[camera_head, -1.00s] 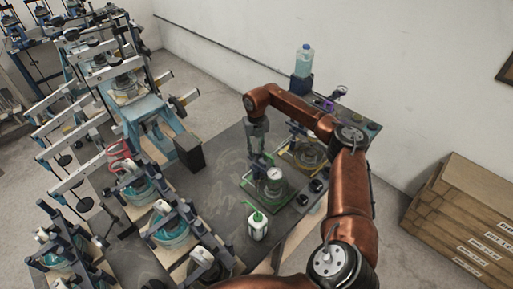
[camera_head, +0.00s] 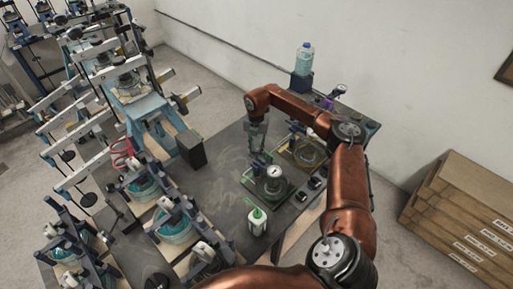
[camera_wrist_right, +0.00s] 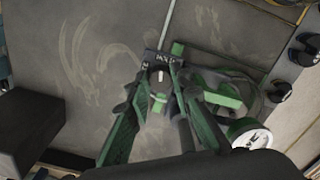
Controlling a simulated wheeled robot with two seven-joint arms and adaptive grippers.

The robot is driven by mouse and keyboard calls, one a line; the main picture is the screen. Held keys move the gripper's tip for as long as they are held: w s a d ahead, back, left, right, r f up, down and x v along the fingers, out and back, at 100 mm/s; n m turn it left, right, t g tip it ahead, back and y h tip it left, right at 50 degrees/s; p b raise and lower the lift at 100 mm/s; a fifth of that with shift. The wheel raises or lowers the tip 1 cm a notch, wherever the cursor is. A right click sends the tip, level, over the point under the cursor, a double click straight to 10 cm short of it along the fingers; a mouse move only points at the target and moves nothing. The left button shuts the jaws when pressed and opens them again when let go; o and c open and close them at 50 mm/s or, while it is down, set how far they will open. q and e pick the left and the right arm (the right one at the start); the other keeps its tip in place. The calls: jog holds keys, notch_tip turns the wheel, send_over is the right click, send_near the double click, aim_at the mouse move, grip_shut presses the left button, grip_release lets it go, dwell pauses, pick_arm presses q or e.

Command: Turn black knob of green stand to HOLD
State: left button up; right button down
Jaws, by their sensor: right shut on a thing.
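The green stand (camera_head: 248,184) is on the dark bench, with a round white gauge (camera_head: 273,171); in the wrist view the stand (camera_wrist_right: 235,70) is right of the fingers and the gauge (camera_wrist_right: 252,139) lower right. My right gripper (camera_head: 258,155) points down at the stand's back-left part. In the wrist view its fingers (camera_wrist_right: 161,76) are closed around the black knob (camera_wrist_right: 158,88), which has a pale pointer line. A small dark label with white marks (camera_wrist_right: 165,58) sits just beyond the knob; its words are too small to read. My left gripper is out of view.
A second stand with a yellowish frame (camera_head: 305,152) is close on the right. A dark box (camera_head: 191,148) is on the left. Black knobs (camera_head: 314,183) line the right edge. Bench left of the stand is clear.

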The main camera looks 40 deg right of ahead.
jog(key=shift+r, duration=0.15)
jog(key=c, duration=1.7)
grip_release()
notch_tip(320, 180, up, 12)
jog(key=shift+f, duration=0.1)
